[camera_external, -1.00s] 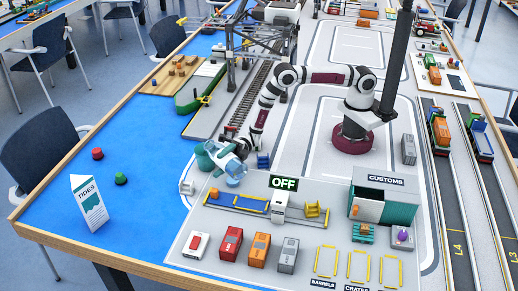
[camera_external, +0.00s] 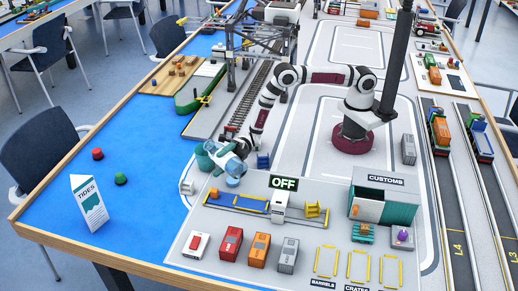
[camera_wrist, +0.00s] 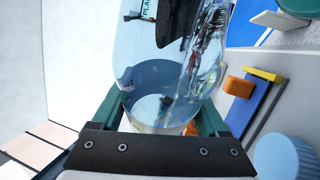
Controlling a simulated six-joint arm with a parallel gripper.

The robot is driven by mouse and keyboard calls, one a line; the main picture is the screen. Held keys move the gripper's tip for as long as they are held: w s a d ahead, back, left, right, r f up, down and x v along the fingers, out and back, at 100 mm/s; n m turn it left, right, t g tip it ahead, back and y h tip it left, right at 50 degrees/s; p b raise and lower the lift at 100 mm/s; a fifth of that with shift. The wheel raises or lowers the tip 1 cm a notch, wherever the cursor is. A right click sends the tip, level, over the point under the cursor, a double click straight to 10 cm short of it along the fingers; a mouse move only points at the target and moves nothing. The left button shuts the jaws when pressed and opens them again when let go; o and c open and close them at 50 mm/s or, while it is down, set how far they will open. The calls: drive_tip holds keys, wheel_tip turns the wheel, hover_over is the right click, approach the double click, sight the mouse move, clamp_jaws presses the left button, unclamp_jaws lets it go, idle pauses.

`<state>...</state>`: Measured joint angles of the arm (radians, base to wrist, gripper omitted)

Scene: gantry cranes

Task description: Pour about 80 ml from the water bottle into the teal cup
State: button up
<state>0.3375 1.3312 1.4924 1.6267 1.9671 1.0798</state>
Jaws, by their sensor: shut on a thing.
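The water bottle (camera_external: 226,160) is clear and pale blue. My gripper (camera_external: 217,150) is shut on it and holds it tilted above the mat's left part. In the wrist view the bottle (camera_wrist: 165,85) fills the middle between my green fingers, with bluish water inside; its mouth is out of that view. A teal rounded shape, seemingly the teal cup (camera_external: 203,160), shows at the bottle's left in the external view, partly hidden by it. I cannot tell whether water is flowing, nor the level in the cup.
A ribbed light-blue round thing (camera_wrist: 285,158) stands close by. A blue block (camera_external: 263,160) is behind. A TIDES carton (camera_external: 89,203) stands left; the blue surface between is mostly clear.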

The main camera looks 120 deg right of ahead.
sight(224, 169)
drive_tip(key=shift+r, duration=0.1)
idle(0.3)
drive_tip(key=f+n+g, duration=0.1)
drive_tip(key=n, duration=0.1)
drive_tip(key=a+f+n+g, duration=0.1)
drive_tip(key=f+n, duration=0.1)
drive_tip(key=shift+s+a, duration=0.1)
drive_tip(key=shift+a, duration=0.1)
drive_tip(key=shift+d+r+n+g+h, duration=0.25)
drive_tip(key=shift+r+n, duration=0.3)
drive_tip(key=shift+n, duration=0.35)
idle(0.5)
